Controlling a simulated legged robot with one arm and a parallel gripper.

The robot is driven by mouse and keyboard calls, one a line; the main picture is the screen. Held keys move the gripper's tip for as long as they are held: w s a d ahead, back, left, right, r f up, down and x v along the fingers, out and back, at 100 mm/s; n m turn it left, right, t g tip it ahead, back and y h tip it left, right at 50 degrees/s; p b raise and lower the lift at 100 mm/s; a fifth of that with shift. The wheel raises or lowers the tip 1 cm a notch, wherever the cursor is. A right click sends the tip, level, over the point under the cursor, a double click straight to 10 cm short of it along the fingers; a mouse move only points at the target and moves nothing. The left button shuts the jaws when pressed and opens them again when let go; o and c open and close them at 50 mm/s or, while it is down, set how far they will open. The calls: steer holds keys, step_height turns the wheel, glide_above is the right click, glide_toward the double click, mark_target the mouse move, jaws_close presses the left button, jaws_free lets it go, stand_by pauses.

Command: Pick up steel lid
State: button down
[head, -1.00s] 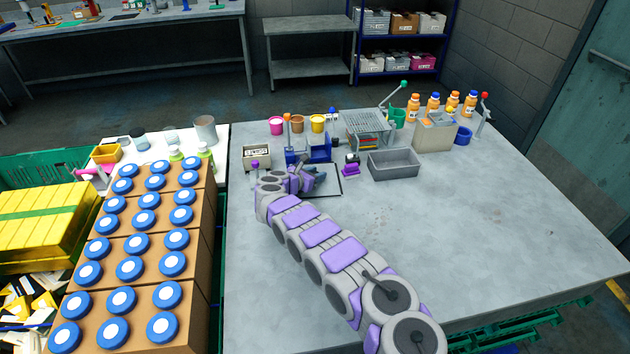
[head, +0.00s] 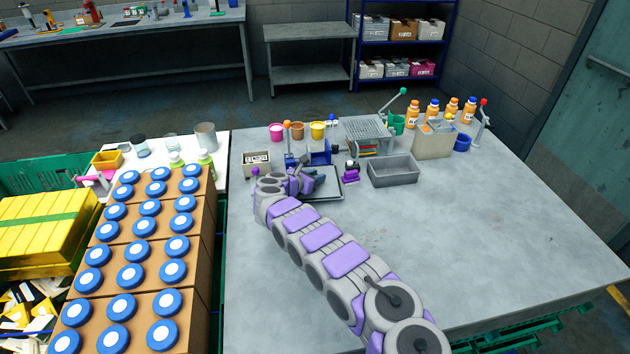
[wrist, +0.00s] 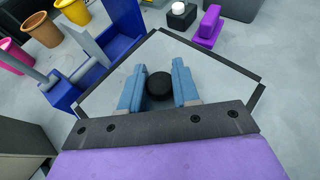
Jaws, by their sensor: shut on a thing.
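The steel lid is a flat grey plate with dark edges and a round black knob; it shows in the wrist view (wrist: 215,75) and partly in the head view (head: 331,188). My gripper (wrist: 159,80), with blue-grey fingers, is shut on the knob, one finger on each side of it. In the head view my gripper (head: 312,183) is over the lid, and my arm hides its near-left part. I cannot tell whether the lid is resting on the table or slightly raised.
A blue fixture (head: 320,157) stands just behind the lid, and a purple device (head: 351,172) is close on its right. A grey bin (head: 394,170) is further right. A small labelled box (head: 257,164) is to the left. The table's right and front areas are clear.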

step_height(320, 180, up, 16)
steer(key=p, duration=0.3)
steer(key=shift+n+y, duration=0.4)
steer(key=f, duration=0.3)
steer(key=s+f, duration=0.1)
steer(key=f, duration=0.6)
steer(key=shift+s+a+p, duration=0.2)
steer(key=shift+p, duration=0.15)
steer(key=shift+s+f, duration=0.3)
steer(key=shift+f, duration=0.2)
steer(key=shift+f+b, duration=1.25)
steer(key=shift+f, duration=2.2)
steer(key=shift+f, duration=0.45)
steer(key=c, duration=0.8)
jaws_free()
steer(key=shift+o, duration=0.2)
